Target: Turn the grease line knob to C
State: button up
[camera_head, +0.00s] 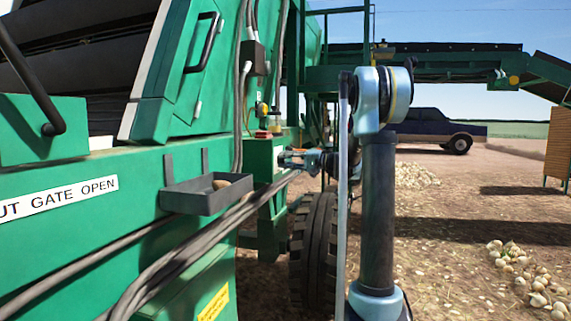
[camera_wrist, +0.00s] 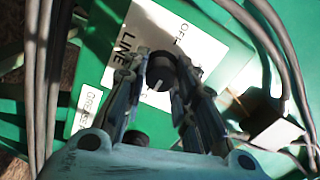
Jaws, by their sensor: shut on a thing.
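The grease line knob (camera_wrist: 161,69) is a round black knob on a white label plate (camera_wrist: 148,32), on a green panel in the wrist view. The plate reads "LINE" and, sideways, what looks like "OFF". A pale mark shows at the knob's lower edge. The letter C is not readable. My gripper (camera_wrist: 158,74) has a finger on either side of the knob and is shut on it. In the head view my gripper (camera_head: 290,157) reaches the green control box (camera_head: 263,157) from the right; the knob is hidden there.
A second black knob (camera_wrist: 135,138) sits below, partly behind my gripper. Cables (camera_wrist: 258,35) run along the right of the panel. In the head view a grey tray (camera_head: 205,200) juts out left of the box, and a tyre (camera_head: 312,240) stands below my arm.

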jog(key=shift+f, duration=0.1)
dwell(0.3)
jog(key=o, duration=1.1)
jog(key=shift+c, duration=0.2)
jog(key=shift+d, duration=0.1)
jog(key=v, duration=1.2)
jog(key=shift+f, duration=0.1)
